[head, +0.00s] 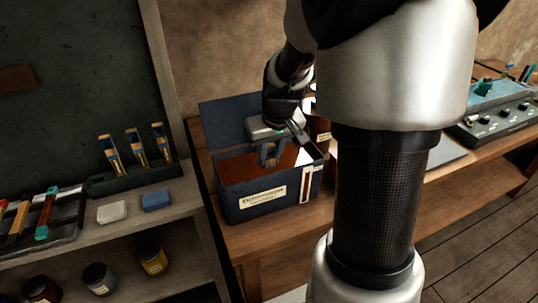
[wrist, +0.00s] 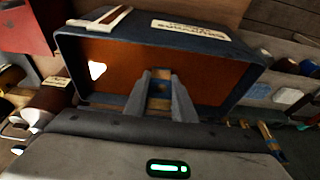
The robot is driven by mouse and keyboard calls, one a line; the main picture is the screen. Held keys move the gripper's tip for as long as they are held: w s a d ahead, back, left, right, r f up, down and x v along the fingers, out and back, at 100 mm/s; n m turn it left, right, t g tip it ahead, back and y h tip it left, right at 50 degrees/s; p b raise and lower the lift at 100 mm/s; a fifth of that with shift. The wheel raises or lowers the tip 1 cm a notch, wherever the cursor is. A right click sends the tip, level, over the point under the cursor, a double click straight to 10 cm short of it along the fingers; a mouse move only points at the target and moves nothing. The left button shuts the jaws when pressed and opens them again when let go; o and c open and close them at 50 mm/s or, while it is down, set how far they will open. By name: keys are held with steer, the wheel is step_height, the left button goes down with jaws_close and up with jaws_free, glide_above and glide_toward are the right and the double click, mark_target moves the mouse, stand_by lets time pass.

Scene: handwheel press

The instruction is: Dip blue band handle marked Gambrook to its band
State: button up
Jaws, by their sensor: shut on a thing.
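A dark blue open tank (head: 255,210) with a pale front label stands on the bench, its lid raised behind it. Its inside is filled with orange-brown liquid (head: 235,167), also seen in the wrist view (wrist: 215,80). My gripper (head: 270,157) points down into the tank's mouth. In the wrist view its fingers (wrist: 160,98) are shut on a small brown handle (wrist: 159,89), seen nearly end on.
A dark rack (head: 130,180) at left holds several tan handles with blue parts. A white block (head: 112,211) and a blue block (head: 156,200) lie before it. Jars (head: 152,260) stand on the shelf below. A control box (head: 495,118) is at far right. My arm blocks the centre right.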

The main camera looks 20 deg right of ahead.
steer(key=shift+r, duration=0.15)
step_height(320, 180, up, 15)
steer(key=p, duration=1)
steer(key=shift+p, duration=0.35)
stand_by(1.7)
stand_by(4.2)
